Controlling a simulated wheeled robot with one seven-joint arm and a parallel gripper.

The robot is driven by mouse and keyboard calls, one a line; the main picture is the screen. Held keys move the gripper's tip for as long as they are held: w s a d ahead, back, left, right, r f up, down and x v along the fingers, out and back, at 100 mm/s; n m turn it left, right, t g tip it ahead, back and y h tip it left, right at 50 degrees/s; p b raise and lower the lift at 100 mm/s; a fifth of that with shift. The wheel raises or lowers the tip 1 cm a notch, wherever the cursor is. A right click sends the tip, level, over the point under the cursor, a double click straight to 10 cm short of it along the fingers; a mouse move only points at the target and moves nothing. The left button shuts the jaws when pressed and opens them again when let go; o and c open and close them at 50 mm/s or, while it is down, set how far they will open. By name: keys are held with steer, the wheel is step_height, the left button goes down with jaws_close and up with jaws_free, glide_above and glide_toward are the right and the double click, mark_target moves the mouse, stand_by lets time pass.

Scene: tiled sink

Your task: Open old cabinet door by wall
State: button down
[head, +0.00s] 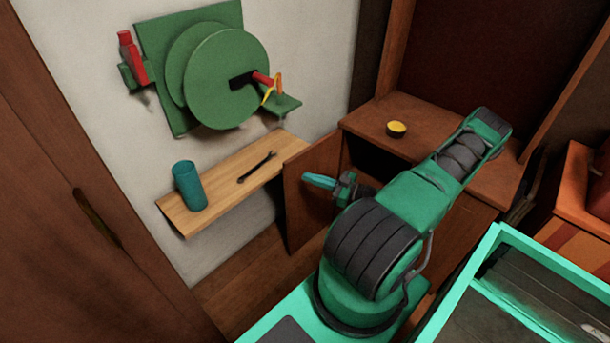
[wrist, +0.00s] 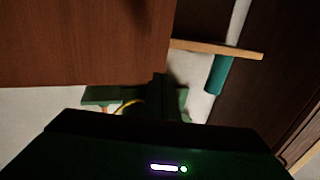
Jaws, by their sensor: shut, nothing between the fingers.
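The old cabinet (head: 430,145) is a low brown wooden cabinet by the pale wall. Its door (head: 302,213) stands swung out from the front, and a dark gap shows behind it. My gripper (head: 320,181) is shut and empty, beside the upper part of the door. My arm hides part of the wrist and the cabinet front. In the wrist view, a brown wooden panel (wrist: 85,40), apparently the door, fills the upper left. The shut fingers (wrist: 160,95) show dark near its lower edge. Whether they touch it, I cannot tell.
A wall shelf (head: 225,187) holds a teal cup (head: 188,187) and a dark wrench (head: 258,167), close to the door's left side. A green disc device (head: 225,80) hangs above. A yellow-topped item (head: 397,128) sits on the cabinet. A teal-rimmed container (head: 463,285) is at lower right.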

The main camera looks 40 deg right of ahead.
steer(key=s, duration=0.9)
steer(key=s+a+r+m+g+h, duration=0.2)
steer(key=s+a+r+m+g, duration=0.1)
steer(key=r, duration=0.7)
steer(key=s+a+r+m+g+h, duration=0.2)
steer(key=s+a+r+m+g, duration=0.2)
steer(key=r+g, duration=0.4)
steer(key=s+a+r+m+g+h, duration=0.2)
steer(key=s+a+r+g, duration=0.3)
steer(key=r, duration=0.8)
steer(key=s+a+m, duration=0.1)
steer(key=a, duration=0.1)
steer(key=shift+a+r+m+g+h, duration=0.3)
steer(key=shift+a+r+m+g, duration=0.05)
steer(key=shift+m+g, duration=0.05)
steer(key=shift+s, duration=0.1)
